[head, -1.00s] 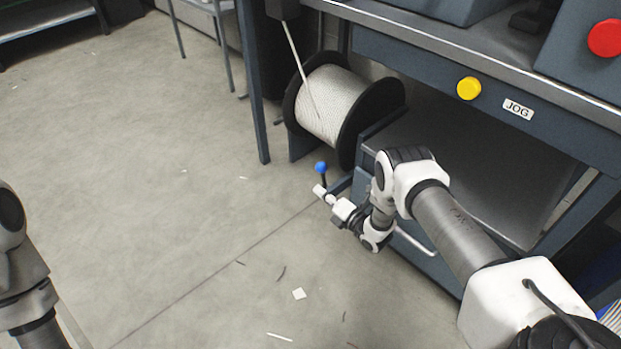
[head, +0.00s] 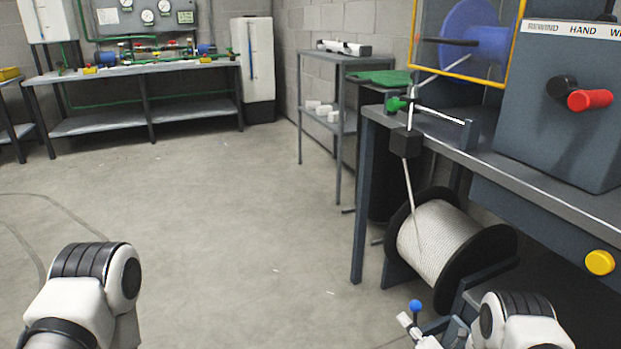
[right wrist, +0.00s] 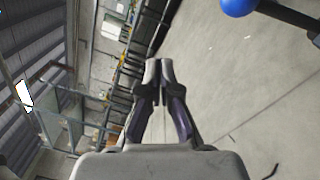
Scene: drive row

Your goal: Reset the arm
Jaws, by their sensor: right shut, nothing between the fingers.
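My right gripper (right wrist: 160,70) is shut in the right wrist view, its fingertips together with nothing between them. In the head view only the upper part of my right arm shows clearly at the bottom right; its gripper is hard to make out there. A blue ball knob (head: 415,306) on a short stem stands close to that arm. The knob also shows at the top right of the right wrist view (right wrist: 238,6), apart from the fingers. My left arm shows at the bottom left of the head view; its gripper is out of the picture.
A cable reel (head: 440,240) stands below the machine bench (head: 540,170) at right. The bench carries a box with a red handle (head: 590,100); a yellow button (head: 600,262) is on its front. A shelf table (head: 365,60) stands behind. The floor at left is clear.

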